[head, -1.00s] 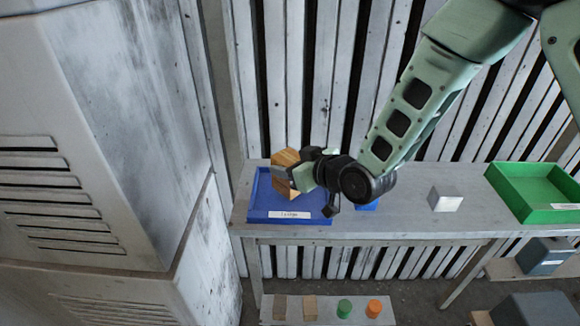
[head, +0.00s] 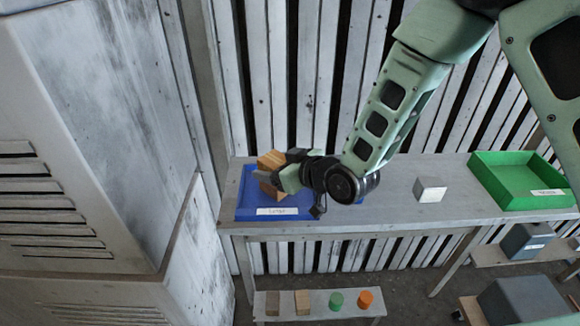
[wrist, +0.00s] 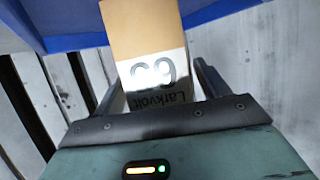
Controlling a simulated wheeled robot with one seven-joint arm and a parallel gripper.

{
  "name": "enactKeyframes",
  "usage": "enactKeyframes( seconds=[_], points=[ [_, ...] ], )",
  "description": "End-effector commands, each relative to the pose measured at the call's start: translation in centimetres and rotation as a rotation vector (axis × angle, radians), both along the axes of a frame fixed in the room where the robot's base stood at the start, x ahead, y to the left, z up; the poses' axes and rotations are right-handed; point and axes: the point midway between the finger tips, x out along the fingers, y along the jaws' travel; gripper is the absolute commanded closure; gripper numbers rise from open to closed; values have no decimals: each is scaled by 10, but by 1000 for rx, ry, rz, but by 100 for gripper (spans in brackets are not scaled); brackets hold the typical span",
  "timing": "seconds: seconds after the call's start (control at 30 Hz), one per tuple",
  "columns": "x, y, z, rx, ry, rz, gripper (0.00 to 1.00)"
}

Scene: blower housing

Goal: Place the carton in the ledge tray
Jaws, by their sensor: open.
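The carton (head: 271,159) is a tan, wood-toned box inside the outline of a blue tray (head: 248,197) at the left end of the grey bench. The tray has a white label on its front that is too small to read surely. My gripper (head: 270,181) is open at the carton, with its fingers on either side. In the wrist view the carton (wrist: 143,35) shows a pale label with large dark print and stands between the fingers. The blue tray's edge (wrist: 75,42) is behind it. The carton's underside is hidden, so I cannot tell its contact with the tray floor.
A silver-grey block (head: 431,189) stands mid-bench. A green tray (head: 515,192) is at the bench's right. A blue item is mostly hidden behind my wrist. A low shelf (head: 320,309) holds two blocks, a green cylinder and an orange one. A large vented housing (head: 90,120) fills the left.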

Motion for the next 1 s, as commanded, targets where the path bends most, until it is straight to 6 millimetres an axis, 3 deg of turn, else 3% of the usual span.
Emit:
enactKeyframes(
  seconds=[0.53,0.73,1.0],
  points=[
    [-68,-65,39,-1,-1,-2,26],
    [-79,-75,45,0,0,-1,26],
    [-89,-74,44,-64,56,4,26]
  ],
)
